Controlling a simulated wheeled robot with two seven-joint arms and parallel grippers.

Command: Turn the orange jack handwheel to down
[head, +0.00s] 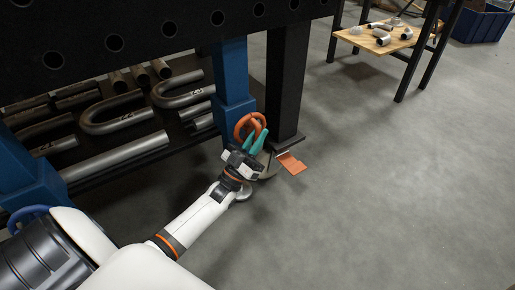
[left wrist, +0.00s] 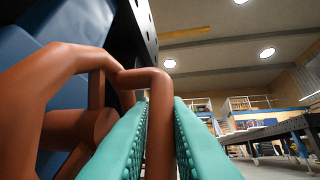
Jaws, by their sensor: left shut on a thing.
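The orange jack handwheel (head: 241,124) is on the blue post of the black table, low near the floor. In the left wrist view the handwheel (left wrist: 60,78) fills the left side, with its hub and a spoke showing. My left gripper (head: 257,139) reaches it from the front. Its teal fingers (left wrist: 155,125) are shut on the handwheel's rim, one finger on each side of it. The fingers hide part of the rim. My right gripper is in neither view.
The blue post (head: 232,75) and a black leg (head: 286,85) stand beside the handwheel. An orange plate (head: 291,163) lies on the floor to the right. Bent metal pipes (head: 115,112) lie on a shelf under the table.

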